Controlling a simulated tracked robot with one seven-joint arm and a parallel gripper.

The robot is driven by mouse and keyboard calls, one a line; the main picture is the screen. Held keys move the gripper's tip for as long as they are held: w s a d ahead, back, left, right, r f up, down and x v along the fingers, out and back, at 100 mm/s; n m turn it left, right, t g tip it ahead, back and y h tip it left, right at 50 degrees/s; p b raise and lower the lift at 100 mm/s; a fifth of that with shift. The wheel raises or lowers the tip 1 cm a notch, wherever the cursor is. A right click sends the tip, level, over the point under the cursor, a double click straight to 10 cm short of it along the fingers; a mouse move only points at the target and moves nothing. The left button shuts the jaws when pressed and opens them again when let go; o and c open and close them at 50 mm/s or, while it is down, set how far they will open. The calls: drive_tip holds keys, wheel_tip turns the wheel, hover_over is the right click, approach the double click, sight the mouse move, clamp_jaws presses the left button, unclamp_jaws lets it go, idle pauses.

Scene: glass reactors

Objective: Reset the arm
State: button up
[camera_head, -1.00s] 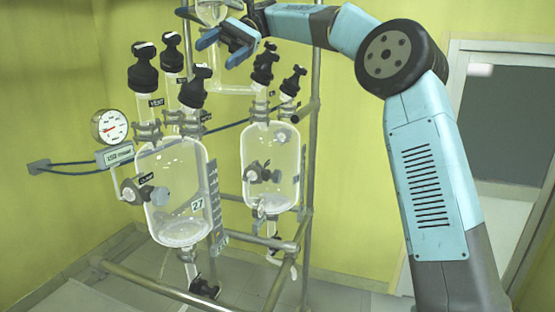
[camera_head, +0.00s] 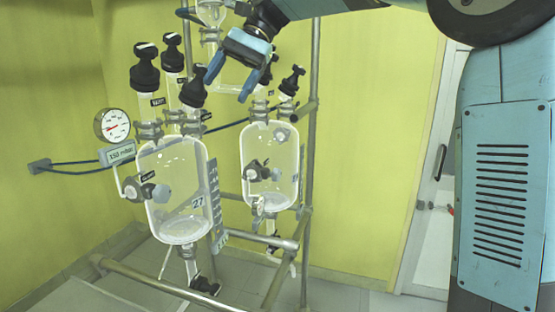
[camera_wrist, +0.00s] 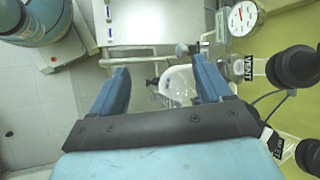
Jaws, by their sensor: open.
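My gripper (camera_head: 228,80) is at the top middle of the head view, in front of the glass reactors' upper fittings. Its two blue fingers are spread and point down, with nothing between them. In the wrist view my gripper (camera_wrist: 160,88) is also open, and part of a glass vessel (camera_wrist: 178,80) shows beyond the gap. My arm (camera_head: 505,150) fills the right side of the head view and hides part of the doorway.
A large glass reactor (camera_head: 180,190) and a smaller one (camera_head: 270,170) stand in a metal frame (camera_head: 314,150) with black valve knobs (camera_head: 145,70) on top. A pressure gauge (camera_head: 112,125) is at left. Wall space (camera_head: 380,150) between frame and arm is clear.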

drive_tip(key=s+d+f+t+h, duration=0.2)
drive_tip(key=s+d+f, duration=0.4)
drive_tip(key=d, duration=0.5)
drive_tip(key=s+d+f+n+t+h, duration=0.1)
drive_tip(key=s+d+f+t, duration=0.3)
drive_tip(key=d, duration=0.7)
drive_tip(key=s+d+f+t+h, duration=0.3)
drive_tip(key=s+d+f+t, duration=0.1)
drive_tip(key=s+d+f, duration=0.5)
drive_tip(key=shift+d+f+n, duration=0.3)
drive_tip(key=shift+d+f, duration=0.35)
drive_tip(key=shift+d, duration=0.6)
drive_tip(key=shift+s, duration=0.1)
drive_tip(key=shift+c, duration=0.4)
